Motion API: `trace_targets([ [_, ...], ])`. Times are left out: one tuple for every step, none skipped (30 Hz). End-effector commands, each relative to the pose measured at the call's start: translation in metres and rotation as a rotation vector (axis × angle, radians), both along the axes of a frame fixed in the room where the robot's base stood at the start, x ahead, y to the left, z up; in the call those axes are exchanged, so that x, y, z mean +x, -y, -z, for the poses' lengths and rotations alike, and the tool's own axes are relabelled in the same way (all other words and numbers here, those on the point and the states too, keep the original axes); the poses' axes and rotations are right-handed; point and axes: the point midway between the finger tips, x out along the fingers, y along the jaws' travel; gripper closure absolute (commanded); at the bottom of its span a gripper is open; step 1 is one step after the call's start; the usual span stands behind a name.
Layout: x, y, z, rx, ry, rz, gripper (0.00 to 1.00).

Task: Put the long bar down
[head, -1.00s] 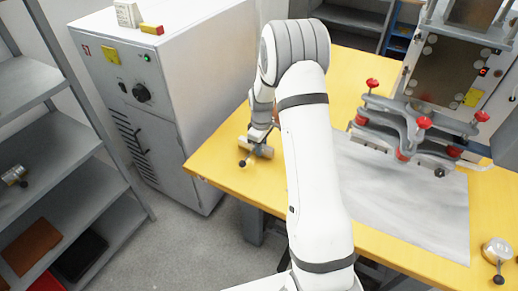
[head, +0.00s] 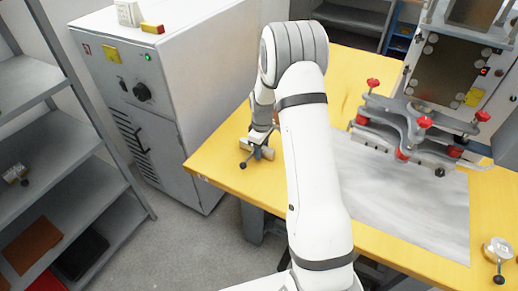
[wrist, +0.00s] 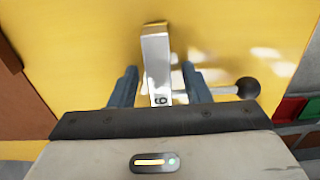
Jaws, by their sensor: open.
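A silver metal bar (wrist: 156,62) with a digit on its near end lies at the yellow table's left corner. A rod with a dark ball knob (wrist: 248,88) sticks out to the right in the wrist view, passing by the right finger; where it joins the bar is hidden. My gripper (wrist: 160,80) is open, with one blue-grey finger on each side of the bar and a gap at the left finger. In the head view, my gripper (head: 262,150) is low over the table corner, and the bar (head: 247,146) is partly hidden by it.
A white cabinet (head: 160,80) stands close left of the table corner. A press with red-knobbed clamps (head: 420,125) and a grey sheet (head: 400,200) occupy the table's right. A grey shelf (head: 60,155) stands far left. Bare yellow table (head: 350,75) shows at the back.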

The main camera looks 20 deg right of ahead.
Motion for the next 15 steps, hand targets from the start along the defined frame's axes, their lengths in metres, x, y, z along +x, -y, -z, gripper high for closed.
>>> trace_targets([
  [0.0, 0.0, -0.005, 0.0, 0.001, 0.0, 0.57],
  [0.001, 0.0, -0.008, -0.001, 0.004, 0.0, 0.57],
  [0.001, 0.0, -0.013, -0.001, 0.005, 0.0, 0.57],
  [0.001, 0.0, -0.018, 0.0, 0.004, 0.0, 0.57],
  [0.001, 0.0, -0.024, -0.001, 0.005, 0.0, 0.57],
  [0.001, 0.0, -0.032, -0.001, 0.006, 0.001, 0.57],
  [0.001, 0.0, -0.039, -0.001, 0.005, 0.001, 0.57],
  [0.002, 0.001, -0.046, -0.001, 0.006, 0.001, 0.57],
  [0.001, 0.001, -0.055, -0.001, 0.006, 0.001, 0.57],
  [0.001, 0.001, -0.062, -0.001, 0.006, 0.001, 0.57],
  [0.001, 0.001, -0.068, -0.001, 0.006, 0.001, 0.57],
  [0.001, 0.001, -0.077, -0.001, 0.006, 0.001, 0.57],
  [0.001, 0.001, -0.083, -0.001, 0.005, 0.001, 0.57],
  [0.001, 0.001, -0.088, -0.001, 0.005, 0.001, 0.57],
  [0.0, 0.001, -0.095, -0.001, 0.004, 0.001, 0.57],
])
